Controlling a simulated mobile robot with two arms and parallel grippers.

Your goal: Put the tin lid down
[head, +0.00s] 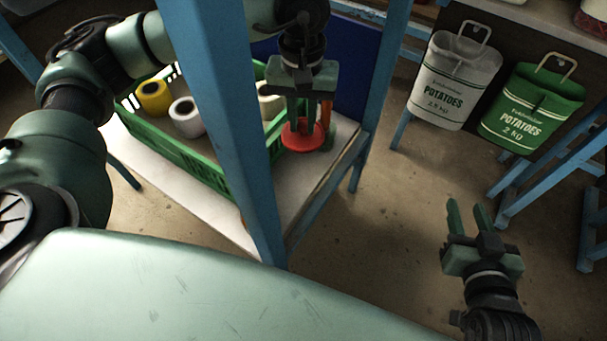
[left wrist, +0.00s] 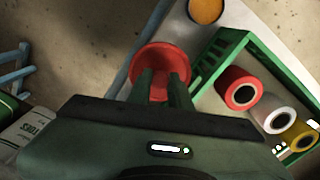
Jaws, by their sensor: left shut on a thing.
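The red tin lid (head: 291,138) is a round disc with an upright red part. It is between the fingers of my left gripper (head: 308,125), over the right end of the white table (head: 331,163). My left gripper is shut on it and points down. In the left wrist view the lid (left wrist: 168,57) shows beyond the fingertips, near the table's edge. I cannot tell whether it touches the tabletop. My right gripper (head: 468,207) is open and empty, above the floor at the lower right.
A green crate (head: 190,160) with yellow, white and red spools stands beside the lid. An orange round thing (left wrist: 205,10) is on the table. A blue post (head: 225,110) blocks part of the head view. White (head: 455,80) and green (head: 533,105) potato sacks hang at right.

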